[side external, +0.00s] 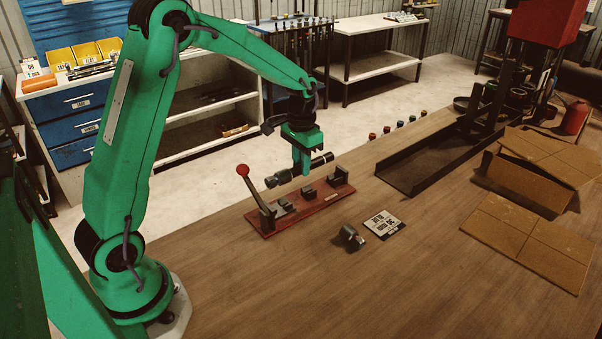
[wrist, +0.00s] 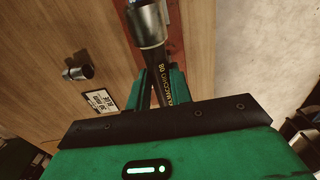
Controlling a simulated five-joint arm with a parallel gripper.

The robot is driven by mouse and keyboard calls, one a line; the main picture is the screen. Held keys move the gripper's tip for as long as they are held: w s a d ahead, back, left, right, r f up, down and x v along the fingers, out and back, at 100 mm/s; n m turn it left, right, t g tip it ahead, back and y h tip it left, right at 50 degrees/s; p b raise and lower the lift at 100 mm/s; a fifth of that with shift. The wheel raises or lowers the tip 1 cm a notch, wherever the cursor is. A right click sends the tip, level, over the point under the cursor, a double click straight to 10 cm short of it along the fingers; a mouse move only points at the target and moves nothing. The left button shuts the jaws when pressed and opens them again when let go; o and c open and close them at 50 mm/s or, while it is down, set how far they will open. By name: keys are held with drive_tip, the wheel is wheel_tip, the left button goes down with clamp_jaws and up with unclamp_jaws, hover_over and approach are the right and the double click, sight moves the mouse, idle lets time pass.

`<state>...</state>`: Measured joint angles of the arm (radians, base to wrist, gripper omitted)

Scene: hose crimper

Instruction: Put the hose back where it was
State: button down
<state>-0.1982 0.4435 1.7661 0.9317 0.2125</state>
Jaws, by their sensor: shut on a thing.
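My gripper (side external: 302,164) is shut on a dark hose (side external: 318,162) above the far side of the red-brown crimper base. The hose lies roughly level, with a metal fitting (side external: 279,178) at its left end. In the wrist view, the hose (wrist: 172,84) runs between my fingers, with printed lettering and a silver fitting (wrist: 148,24) at its far end. The crimper (side external: 300,207) stands on the wooden table, with dark blocks on its base and a red-knobbed lever (side external: 255,190) tilted up at its left. My fingers hide part of the hose.
A loose metal fitting (side external: 349,236) and a printed card (side external: 384,224) lie in front of the crimper. A dark tray (side external: 420,172) and cardboard boxes (side external: 530,180) stand to the right. Several coloured caps (side external: 398,124) line the far table edge.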

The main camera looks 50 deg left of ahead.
drive_tip(key=shift+w, duration=0.2)
drive_tip(key=shift+w+a+r+n, duration=0.1)
drive_tip(key=shift+w+a+n, duration=0.1)
drive_tip(key=shift+w, duration=0.55)
drive_tip(key=shift+w+a+n, duration=0.1)
drive_tip(key=shift+w+n, duration=0.1)
drive_tip(key=shift+w, duration=0.5)
wheel_tip(320, 180, up, 2)
hover_over(331, 223)
drive_tip(key=shift+m, duration=0.4)
drive_tip(key=shift+f, duration=0.3)
drive_tip(key=shift+f, duration=5.05)
drive_tip(key=shift+f, duration=0.45)
drive_tip(key=shift+c, duration=1.8)
unclamp_jaws()
